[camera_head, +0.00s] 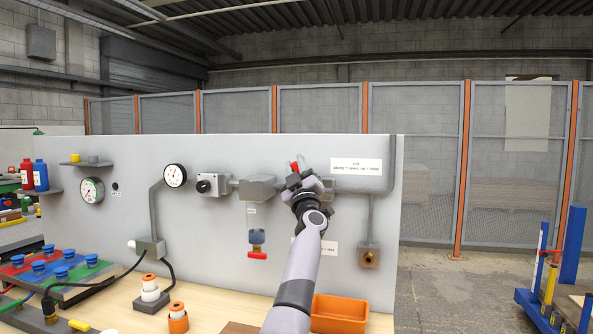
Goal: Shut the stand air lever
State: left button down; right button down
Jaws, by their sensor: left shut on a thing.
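The stand's air lever (294,167) is a small red handle on the pipe line of the grey panel, and it points upward with a slight tilt. My left gripper (299,180) is at the lever and shut on it; the black fingers and wrist hide its lower part and the valve body behind. A white label (356,166) with small print is to the right of the lever. My right gripper is out of view.
The grey panel (325,265) stands behind a wooden bench top (215,305). Gauges, a switch box (212,185) and a red-handled drain bowl (257,240) are left of my arm. An orange bin (340,313) sits beside my forearm. Orange-white spools (150,291) stand at left.

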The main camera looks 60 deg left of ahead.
pick_arm(q)
jog(key=shift+w+d+r+m+t+h+b, duration=0.2)
jog(key=shift+w+d+m+t+h, duration=0.25)
jog(key=shift+m+t+h, duration=1.15)
jog(key=shift+w+d+r+m+t+h+b, duration=0.15)
jog(key=shift+w+d+r+m+t+h, duration=0.3)
jog(key=shift+m+t, duration=2.1)
jog(key=shift+w+d+r+m+t+h+b, duration=0.25)
jog(key=shift+d+m+t+h, duration=0.65)
jog(key=shift+m, duration=1.85)
jog(key=shift+a+t+h, duration=0.25)
jog(key=shift+t+h, duration=0.1)
jog(key=shift+t, duration=0.3)
jog(key=c, duration=1)
grip_release()
jog(key=shift+w+f, duration=0.15)
jog(key=shift+f, duration=0.1)
jog(key=b+v, duration=0.2)
jog(key=v, duration=0.5)
